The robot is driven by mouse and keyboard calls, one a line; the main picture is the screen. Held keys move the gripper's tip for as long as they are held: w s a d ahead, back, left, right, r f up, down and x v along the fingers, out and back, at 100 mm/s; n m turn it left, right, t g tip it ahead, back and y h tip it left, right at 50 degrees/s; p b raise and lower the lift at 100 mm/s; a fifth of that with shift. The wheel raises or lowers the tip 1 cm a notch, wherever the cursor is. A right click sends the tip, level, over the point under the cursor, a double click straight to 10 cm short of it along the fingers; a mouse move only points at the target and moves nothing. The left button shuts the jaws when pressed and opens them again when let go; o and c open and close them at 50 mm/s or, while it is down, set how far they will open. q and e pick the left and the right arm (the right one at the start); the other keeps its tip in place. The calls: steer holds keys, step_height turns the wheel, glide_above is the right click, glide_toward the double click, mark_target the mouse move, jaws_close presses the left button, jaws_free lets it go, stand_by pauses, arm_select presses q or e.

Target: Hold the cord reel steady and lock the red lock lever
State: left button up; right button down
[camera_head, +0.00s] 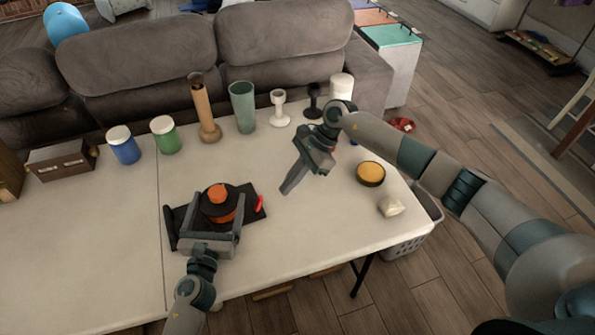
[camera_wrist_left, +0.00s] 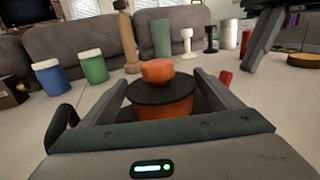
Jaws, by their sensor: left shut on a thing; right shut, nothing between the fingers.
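The cord reel (camera_head: 219,203) has a black disc, an orange drum and an orange knob. It sits on a dark base plate (camera_head: 180,214) at the table's front. The reel also shows in the left wrist view (camera_wrist_left: 164,92). My left gripper (camera_head: 213,214) is shut on the reel, one finger on each side. The red lock lever (camera_head: 260,203) stands at the right of the reel, and it shows upright in the left wrist view (camera_wrist_left: 225,79). My right gripper (camera_head: 288,187) is shut and empty, above the table to the right of the lever and apart from it.
Several jars, a wooden mill (camera_head: 206,112) and a green cup (camera_head: 243,106) stand along the back edge before a sofa. A yellow-topped round tin (camera_head: 370,173) and a pale block (camera_head: 390,206) lie at the right. The table's left half is mostly clear.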

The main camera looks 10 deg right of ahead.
mark_target(260, 196)
steer(key=shift+x, duration=0.95)
steer(key=shift+s+a+r, duration=0.1)
steer(key=shift+a+r, duration=0.2)
steer(key=shift+a, duration=0.25)
steer(key=shift+s+a+r, duration=0.1)
steer(key=shift+a+r, duration=0.15)
steer(key=shift+a, duration=0.25)
steer(key=shift+s+a+r, duration=0.15)
steer(key=shift+a+r, duration=0.15)
steer(key=shift+a, duration=0.4)
steer(key=shift+a+r+h, duration=0.35)
steer(key=shift+a+h, duration=0.05)
steer(key=shift+h, duration=0.3)
steer(key=shift+s+a+r+t+h, duration=0.15)
steer(key=shift+a+r+t+h, duration=0.3)
steer(key=shift+a+h, duration=0.4)
steer(key=shift+s+a+r+h, duration=0.15)
steer(key=shift+a+h, duration=0.25)
steer(key=shift+h, duration=0.55)
